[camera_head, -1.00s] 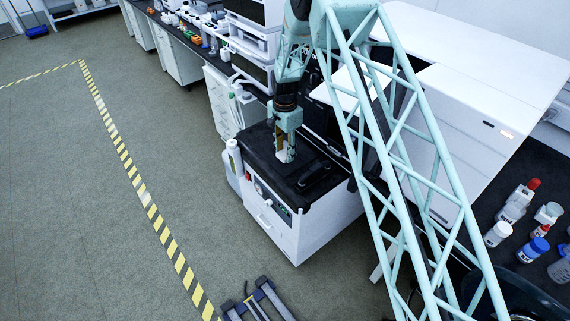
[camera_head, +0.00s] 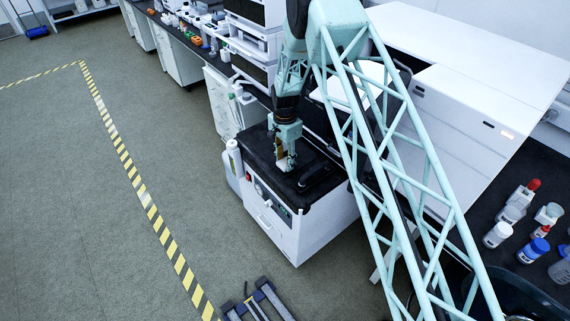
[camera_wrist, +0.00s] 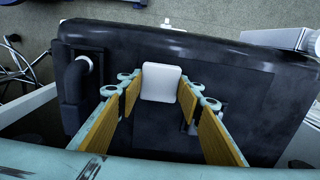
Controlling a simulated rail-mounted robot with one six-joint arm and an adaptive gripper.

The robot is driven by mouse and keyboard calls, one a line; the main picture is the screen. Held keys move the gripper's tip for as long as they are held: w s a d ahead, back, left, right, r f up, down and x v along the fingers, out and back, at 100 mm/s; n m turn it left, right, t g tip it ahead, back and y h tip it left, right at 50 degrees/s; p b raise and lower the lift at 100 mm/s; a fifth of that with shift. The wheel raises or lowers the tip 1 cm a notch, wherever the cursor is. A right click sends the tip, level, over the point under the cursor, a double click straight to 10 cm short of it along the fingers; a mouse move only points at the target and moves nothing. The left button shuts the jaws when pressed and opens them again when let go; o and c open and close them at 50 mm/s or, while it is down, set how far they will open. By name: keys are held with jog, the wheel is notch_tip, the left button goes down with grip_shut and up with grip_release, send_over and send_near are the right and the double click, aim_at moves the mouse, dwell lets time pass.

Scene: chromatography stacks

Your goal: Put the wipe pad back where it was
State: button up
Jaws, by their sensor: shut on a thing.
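The wipe pad (camera_wrist: 161,84) is a small white rounded rectangle between the fingertips of my gripper (camera_wrist: 160,88) in the wrist view. My gripper (camera_head: 286,161) is shut on it, and the pad shows as a small white patch (camera_head: 286,164) at the fingertips in the head view. Both are over the black top (camera_head: 259,146) of a white cabinet unit (camera_head: 306,237); the dark top fills much of the wrist view (camera_wrist: 245,100). Whether the pad touches the top cannot be told.
A dark handle-like part (camera_head: 316,174) rises from the black top close to the right of my gripper. A white bottle (camera_head: 233,158) stands at the unit's left side. A bench with instruments lies behind; floor to the left is clear.

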aim_at(285, 162)
jog(key=shift+f, duration=0.7)
jog(key=shift+f, duration=0.15)
jog(key=o, duration=0.9)
jog(key=shift+c, duration=0.2)
notch_tip(285, 162, up, 12)
dwell(0.7)
